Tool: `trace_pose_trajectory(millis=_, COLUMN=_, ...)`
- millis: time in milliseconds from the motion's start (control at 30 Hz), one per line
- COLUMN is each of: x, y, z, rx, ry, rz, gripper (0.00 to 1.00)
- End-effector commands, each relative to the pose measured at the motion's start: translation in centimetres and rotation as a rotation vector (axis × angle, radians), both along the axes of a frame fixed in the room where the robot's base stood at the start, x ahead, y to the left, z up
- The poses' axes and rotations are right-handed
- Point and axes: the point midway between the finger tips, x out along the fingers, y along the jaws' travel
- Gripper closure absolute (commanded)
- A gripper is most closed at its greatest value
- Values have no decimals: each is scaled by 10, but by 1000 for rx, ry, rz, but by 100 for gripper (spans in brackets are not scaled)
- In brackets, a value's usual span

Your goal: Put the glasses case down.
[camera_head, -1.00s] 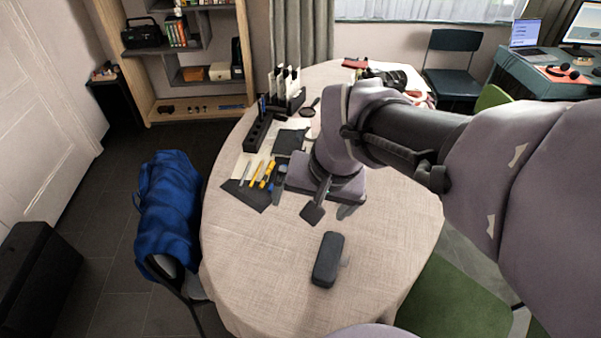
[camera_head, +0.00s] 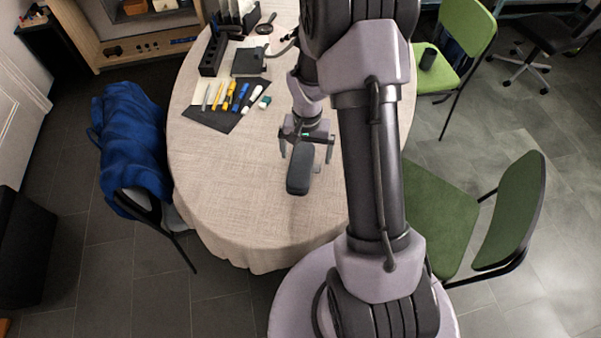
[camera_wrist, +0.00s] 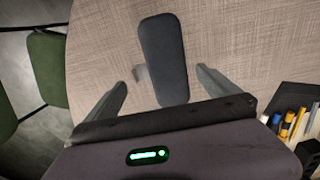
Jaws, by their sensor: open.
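The glasses case (camera_head: 301,170) is a dark grey, rounded oblong lying on the beige cloth of the table (camera_head: 225,190), near its front edge. It also shows in the wrist view (camera_wrist: 163,58), beyond and between the fingers. My gripper (camera_head: 307,158) is at the far end of the case. In the wrist view my gripper (camera_wrist: 163,90) has its two fingers spread wide, with a gap on each side of the case, and they do not touch it.
A dark mat (camera_head: 222,110) with pens and markers lies left of my gripper, with a black organiser (camera_head: 213,57) behind it. A chair with a blue jacket (camera_head: 130,140) stands left. Green chairs (camera_head: 440,215) stand right. The table's front left is clear.

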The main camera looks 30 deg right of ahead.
Motion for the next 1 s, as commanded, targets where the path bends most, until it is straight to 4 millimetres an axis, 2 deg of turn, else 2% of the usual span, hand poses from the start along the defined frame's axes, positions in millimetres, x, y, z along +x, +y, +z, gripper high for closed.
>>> trace_pose_trajectory(millis=233, x=-3, y=3, z=-48, rx=0, ry=2, rz=0, gripper=0)
trace_pose_trajectory(millis=467, x=-2, y=3, z=-49, rx=0, ry=0, rz=0, gripper=0)
trace_pose_trajectory(millis=900, x=-2, y=3, z=-49, rx=0, ry=0, rz=0, gripper=86)
trace_pose_trajectory(millis=1000, x=-2, y=3, z=-48, rx=0, ry=0, rz=0, gripper=89)
